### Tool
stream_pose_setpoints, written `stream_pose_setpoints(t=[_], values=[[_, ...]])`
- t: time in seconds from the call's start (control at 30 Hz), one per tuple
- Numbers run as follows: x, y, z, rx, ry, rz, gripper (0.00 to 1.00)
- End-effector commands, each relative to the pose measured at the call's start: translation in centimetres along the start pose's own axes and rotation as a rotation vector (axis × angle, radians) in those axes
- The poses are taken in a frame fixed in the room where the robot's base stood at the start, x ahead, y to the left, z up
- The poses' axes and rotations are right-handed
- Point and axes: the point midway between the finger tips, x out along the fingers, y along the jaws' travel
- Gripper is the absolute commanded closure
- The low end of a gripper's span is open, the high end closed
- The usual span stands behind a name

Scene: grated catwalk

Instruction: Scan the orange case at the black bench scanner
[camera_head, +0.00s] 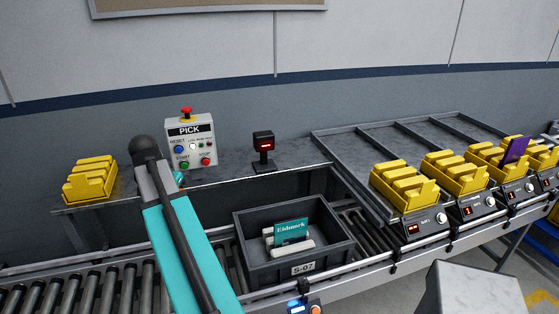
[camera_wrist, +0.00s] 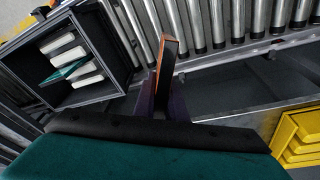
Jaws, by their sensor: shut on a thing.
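The orange case (camera_wrist: 166,62) shows in the wrist view as a thin slab with an orange edge and a dark face. My gripper (camera_wrist: 163,95) is shut on it, and the case sticks out past the fingers. In the head view my teal arm hides the gripper and the case. The black bench scanner (camera_head: 263,147) stands on the back bench with a red lit window, to the right of my arm's end. I cannot make out the scanner in the wrist view.
A dark tote (camera_head: 243,231) marked S-07 holds white and teal boxes on the roller conveyor (camera_head: 88,288); it also shows in the wrist view (camera_wrist: 124,62). A PICK button box (camera_head: 190,140) stands left of the scanner.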

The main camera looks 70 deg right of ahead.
Motion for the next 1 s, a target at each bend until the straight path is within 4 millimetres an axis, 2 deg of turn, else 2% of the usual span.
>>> stream_pose_setpoints(t=[0.03, 0.2, 0.5, 0.8, 1.0], values=[[-0.6, 1.6, -1.3, 0.035, 0.008, 0.007, 1.0], [-1.4, 6.4, -4.9, 0.145, 0.034, 0.032, 1.0], [-2.9, 15.4, -10.1, 0.336, 0.078, 0.08, 1.0], [-4.9, 25.2, -13.8, 0.526, 0.126, 0.132, 1.0], [-5.9, 30.4, -15.1, 0.624, 0.15, 0.162, 1.0]])
